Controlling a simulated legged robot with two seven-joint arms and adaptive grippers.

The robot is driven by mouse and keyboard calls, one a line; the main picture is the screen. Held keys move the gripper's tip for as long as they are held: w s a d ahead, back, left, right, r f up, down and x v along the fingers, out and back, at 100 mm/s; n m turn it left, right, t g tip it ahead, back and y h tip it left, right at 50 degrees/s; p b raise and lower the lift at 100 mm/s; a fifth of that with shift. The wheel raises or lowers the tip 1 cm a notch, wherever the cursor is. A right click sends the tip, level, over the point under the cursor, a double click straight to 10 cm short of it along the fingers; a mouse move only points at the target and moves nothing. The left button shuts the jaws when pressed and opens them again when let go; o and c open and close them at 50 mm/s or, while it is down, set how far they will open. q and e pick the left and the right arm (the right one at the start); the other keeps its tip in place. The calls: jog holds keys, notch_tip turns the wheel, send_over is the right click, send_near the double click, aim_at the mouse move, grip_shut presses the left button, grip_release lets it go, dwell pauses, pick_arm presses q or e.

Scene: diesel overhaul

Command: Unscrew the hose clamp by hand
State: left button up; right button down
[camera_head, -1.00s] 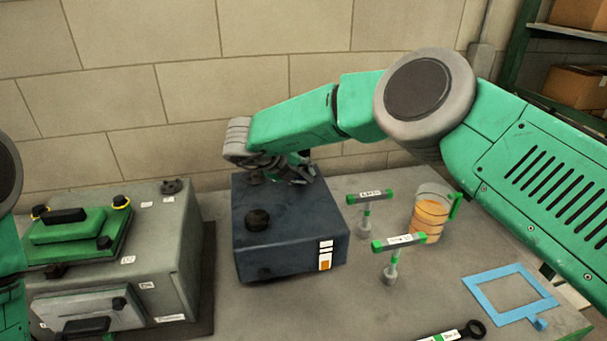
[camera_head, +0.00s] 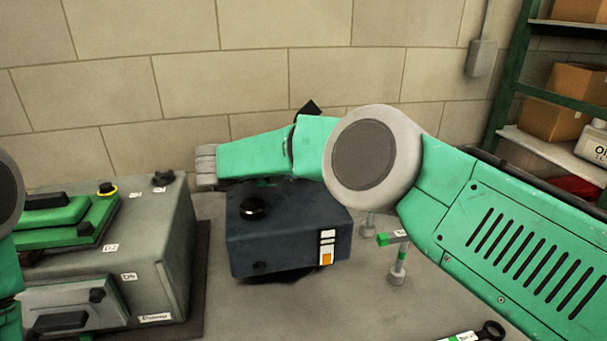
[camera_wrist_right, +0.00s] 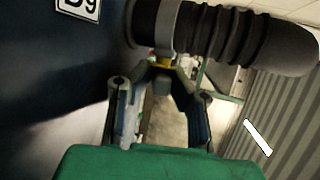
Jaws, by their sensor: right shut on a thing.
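In the right wrist view a black ribbed hose (camera_wrist_right: 225,35) joins a dark blue body (camera_wrist_right: 40,100) marked D9. A grey hose clamp (camera_wrist_right: 168,22) wraps the hose's end, with a small yellow screw part (camera_wrist_right: 163,66) below it. My right gripper (camera_wrist_right: 163,73) is shut on this yellow screw part, its fingers close under the clamp. In the head view my right arm reaches across behind the dark blue box (camera_head: 285,245); the gripper, hose and clamp are hidden there. My left gripper is out of view; only part of the left arm shows at the left edge.
A grey unit (camera_head: 150,235) with green covers stands left of the box. Right of the box are T-handled tools (camera_head: 398,265), partly behind my arm. A wrench-like tool (camera_head: 490,332) lies at the front. A brick wall (camera_head: 170,100) closes the back; shelving (camera_head: 520,80) stands right.

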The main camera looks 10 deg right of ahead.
jog(key=shift+a+f, duration=0.1)
jog(key=shift+f, duration=0.05)
jog(key=c, duration=1.8)
grip_release()
jog(key=shift+a, duration=0.1)
jog(key=v, duration=0.7)
jog(key=shift+w+a, duration=0.15)
jog(key=shift+a, duration=0.1)
